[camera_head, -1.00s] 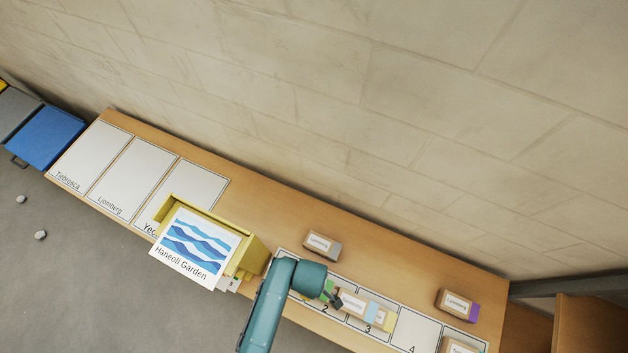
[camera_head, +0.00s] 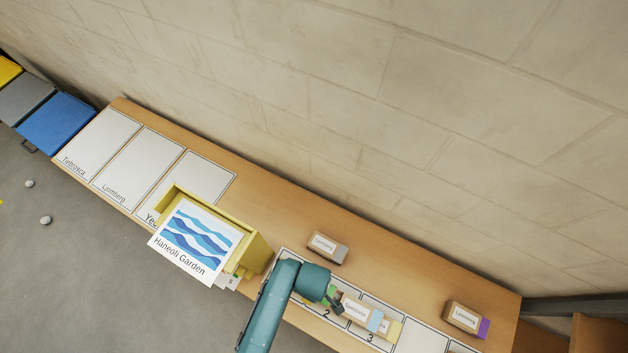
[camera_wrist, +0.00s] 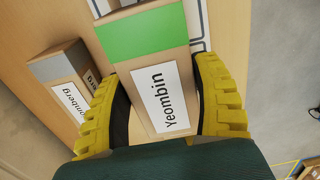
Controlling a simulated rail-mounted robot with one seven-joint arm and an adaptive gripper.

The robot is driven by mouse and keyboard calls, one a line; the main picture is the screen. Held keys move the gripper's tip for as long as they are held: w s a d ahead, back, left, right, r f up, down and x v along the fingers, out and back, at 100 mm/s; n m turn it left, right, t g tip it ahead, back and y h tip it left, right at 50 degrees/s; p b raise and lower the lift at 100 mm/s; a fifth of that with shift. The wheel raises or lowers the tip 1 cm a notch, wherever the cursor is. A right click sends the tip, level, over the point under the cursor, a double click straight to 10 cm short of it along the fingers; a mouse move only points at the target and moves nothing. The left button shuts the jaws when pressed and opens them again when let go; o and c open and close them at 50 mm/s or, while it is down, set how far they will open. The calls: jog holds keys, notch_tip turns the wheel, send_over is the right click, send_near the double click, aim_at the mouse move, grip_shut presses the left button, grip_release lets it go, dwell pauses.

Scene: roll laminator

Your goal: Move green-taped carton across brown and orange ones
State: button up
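The green-taped carton (camera_wrist: 158,80), with a white "Yeombin" label, fills the middle of the wrist view. My gripper (camera_wrist: 156,68) has one yellow finger on each side of it and appears shut on it. The carton looks larger than the grey-ended carton beside it, so it seems raised, though its underside is hidden. In the head view, my gripper (camera_head: 332,300) is over the numbered strip near slot 2, and only a bit of the green tape (camera_head: 331,292) shows. Cartons with light blue (camera_head: 374,319) and pale yellow (camera_head: 394,329) tape lie just right of it, near slot 3.
A grey-ended "Ljomberg" carton (camera_head: 325,246) stands behind the strip; it also shows in the wrist view (camera_wrist: 70,80). A purple-ended carton (camera_head: 465,316) stands at right. A yellow box (camera_head: 256,250) with a picture sign is left of my arm. Slot 4 (camera_head: 420,338) looks empty.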

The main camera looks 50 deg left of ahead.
jog(key=o, duration=0.4)
notch_tip(320, 180, up, 12)
jog(key=shift+r, duration=0.1)
dwell(0.3)
